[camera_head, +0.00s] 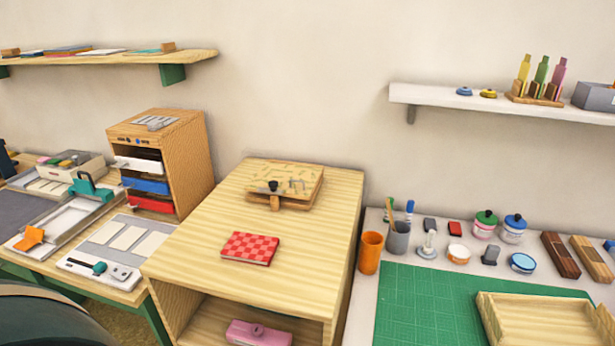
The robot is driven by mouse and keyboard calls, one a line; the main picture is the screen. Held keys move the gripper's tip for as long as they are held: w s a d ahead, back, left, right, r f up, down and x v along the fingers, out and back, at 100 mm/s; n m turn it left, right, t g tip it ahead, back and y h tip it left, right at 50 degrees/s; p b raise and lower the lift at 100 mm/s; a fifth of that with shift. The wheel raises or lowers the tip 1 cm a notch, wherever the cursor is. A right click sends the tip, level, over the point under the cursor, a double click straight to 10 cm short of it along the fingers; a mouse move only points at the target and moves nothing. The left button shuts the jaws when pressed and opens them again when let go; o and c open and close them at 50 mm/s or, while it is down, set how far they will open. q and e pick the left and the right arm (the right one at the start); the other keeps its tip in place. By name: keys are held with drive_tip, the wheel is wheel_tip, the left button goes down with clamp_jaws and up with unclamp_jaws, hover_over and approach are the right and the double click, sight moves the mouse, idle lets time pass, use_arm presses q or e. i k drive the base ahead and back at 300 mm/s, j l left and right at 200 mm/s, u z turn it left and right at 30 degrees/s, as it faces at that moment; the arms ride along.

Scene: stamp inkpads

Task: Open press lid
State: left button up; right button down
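The press (300,173) looks like a flat, light wooden box and sits at the back of the wooden cabinet top (205,220). Its lid appears to lie flat and shut, with pale markings and small metal-looking pieces on top. A black knob (273,186) on a short wooden piece stands at its front edge. Whether the knob is a latch or a handle I cannot tell. Neither of my grippers shows in the head view.
A red checkered book (250,248) lies in front of the press. A pink object (258,333) sits on the cabinet's lower shelf. Right, an orange cup (370,253) stands by a green mat (430,305). Left, a drawer unit (190,150) stands close by. The wall is behind.

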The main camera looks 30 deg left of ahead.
sight(285, 175)
drive_tip(key=l+u, duration=0.1)
drive_tip(key=u, duration=0.8)
drive_tip(key=l+u, duration=0.15)
drive_tip(key=u, duration=0.3)
